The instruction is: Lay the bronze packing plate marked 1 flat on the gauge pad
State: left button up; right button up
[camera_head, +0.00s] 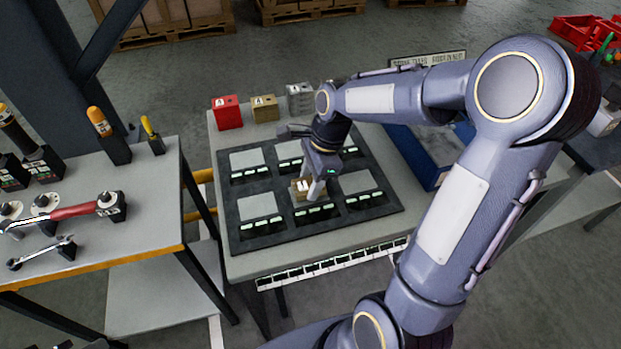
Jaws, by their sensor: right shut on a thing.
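My right gripper (317,190) reaches down over a dark board (234,229) on the grey table. It is shut on a small bronze packing plate (300,185) with a white label on top; I cannot read the mark with certainty. The plate is at the front middle place of the board, and I cannot tell whether it touches the surface. The board has light square pads, such as the front left pad (257,206) and front right pad (356,181). The front middle pad is hidden by plate and gripper. My left gripper is not in view.
A red block (228,113), a bronze block (265,109) and a grey block (299,98) stand behind the board. A blue tray (407,153) lies to its right, partly behind my arm. A tool bench (150,205) with a red-handled wrench (72,211) stands left.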

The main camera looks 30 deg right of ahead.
jog(key=shift+f, duration=0.15)
jog(key=shift+f+b, duration=0.45)
jog(key=shift+f, duration=0.1)
jog(key=o, duration=1.5)
jog(key=v, duration=0.8)
jog(key=shift+a+p, duration=0.1)
jog(key=shift+p, duration=0.3)
jog(key=shift+w, duration=0.1)
notch_tip(320, 180, up, 6)
jog(key=p, duration=0.6)
jog(key=shift+f, duration=0.1)
